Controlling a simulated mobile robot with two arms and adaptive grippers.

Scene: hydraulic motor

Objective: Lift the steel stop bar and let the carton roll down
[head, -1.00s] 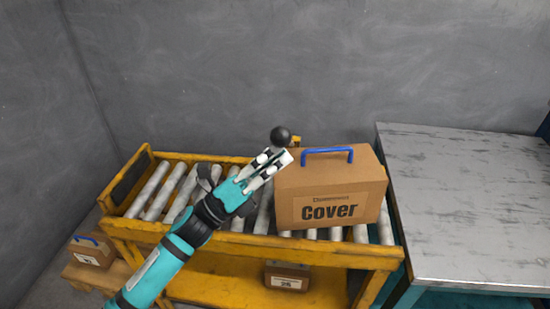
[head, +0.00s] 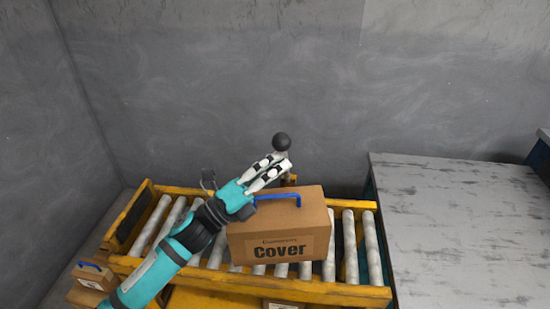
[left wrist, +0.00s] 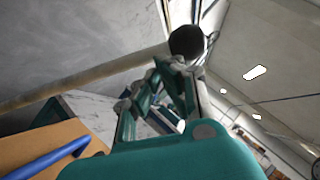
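The brown carton marked "Cover" (head: 280,230), with a blue handle on top, sits upright on the rollers near the middle of the yellow conveyor. The stop bar shows mainly as a black ball knob (head: 282,142) on a pale shaft behind and above the carton; the rest of the bar is hidden. My left gripper (head: 281,168) is over the carton's back edge, its fingers closed around the shaft just below the knob. The left wrist view also shows the knob (left wrist: 187,42) at the fingertips, and the carton's blue handle (left wrist: 45,163) at lower left. My right gripper is not in view.
Bare rollers (head: 361,245) lie right of the carton, and more lie to its left, partly behind my arm. The conveyor's yellow frame (head: 345,292) borders them. A scuffed metal table (head: 460,230) stands at right. A small carton (head: 93,276) sits at lower left.

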